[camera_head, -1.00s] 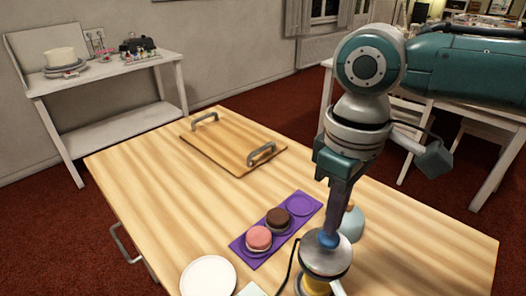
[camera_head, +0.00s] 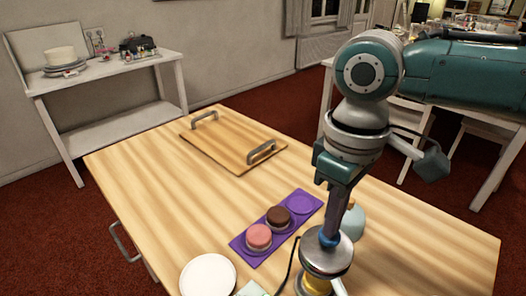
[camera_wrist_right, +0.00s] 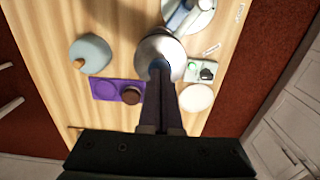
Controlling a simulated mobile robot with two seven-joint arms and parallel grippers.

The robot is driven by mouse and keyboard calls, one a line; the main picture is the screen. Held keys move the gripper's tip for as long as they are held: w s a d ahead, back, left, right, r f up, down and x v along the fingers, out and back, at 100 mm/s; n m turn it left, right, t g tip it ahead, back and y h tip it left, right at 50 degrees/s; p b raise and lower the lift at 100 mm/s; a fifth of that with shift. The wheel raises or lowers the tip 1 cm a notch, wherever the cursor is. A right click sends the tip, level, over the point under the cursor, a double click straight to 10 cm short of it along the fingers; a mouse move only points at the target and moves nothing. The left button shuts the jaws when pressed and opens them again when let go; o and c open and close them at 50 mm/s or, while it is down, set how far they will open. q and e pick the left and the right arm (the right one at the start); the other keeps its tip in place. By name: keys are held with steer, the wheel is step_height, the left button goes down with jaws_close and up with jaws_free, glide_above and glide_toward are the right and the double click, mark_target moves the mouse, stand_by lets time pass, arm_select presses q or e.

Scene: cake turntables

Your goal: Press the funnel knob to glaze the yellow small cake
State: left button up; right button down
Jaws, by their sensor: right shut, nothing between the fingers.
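The funnel (camera_head: 327,256) is a silver round piece near the table's front edge, with a blue knob (camera_head: 328,239) on top. A yellow small cake (camera_head: 317,286) shows partly under it; the funnel and the lower picture edge hide the rest. My right gripper (camera_head: 331,229) is shut and empty, pointing down, its tips at the knob. Whether the knob is pressed down I cannot tell. The right wrist view shows the fingertips (camera_wrist_right: 160,72) over the blue knob (camera_wrist_right: 158,64) and silver funnel (camera_wrist_right: 171,47). My left gripper is not in view.
A white plate (camera_head: 208,275) lies at the front left. A pale-blue dome (camera_head: 353,221) stands behind the funnel. A handled wooden board (camera_head: 230,145) lies farther back.

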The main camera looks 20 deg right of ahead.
steer(key=shift+f, duration=0.3)
steer(key=shift+f+b, duration=0.3)
steer(key=shift+f, duration=0.15)
steer(key=shift+r, duration=0.1)
stand_by(0.3)
steer(key=shift+r+p, duration=0.5)
steer(key=shift+p, duration=0.15)
steer(key=shift+f, duration=0.1)
steer(key=shift+f+b, duration=0.3)
steer(key=shift+f, duration=0.2)
stand_by(0.4)
steer(key=shift+r, duration=0.1)
stand_by(0.4)
step_height(320, 180, up, 7)
steer(key=p, duration=0.8)
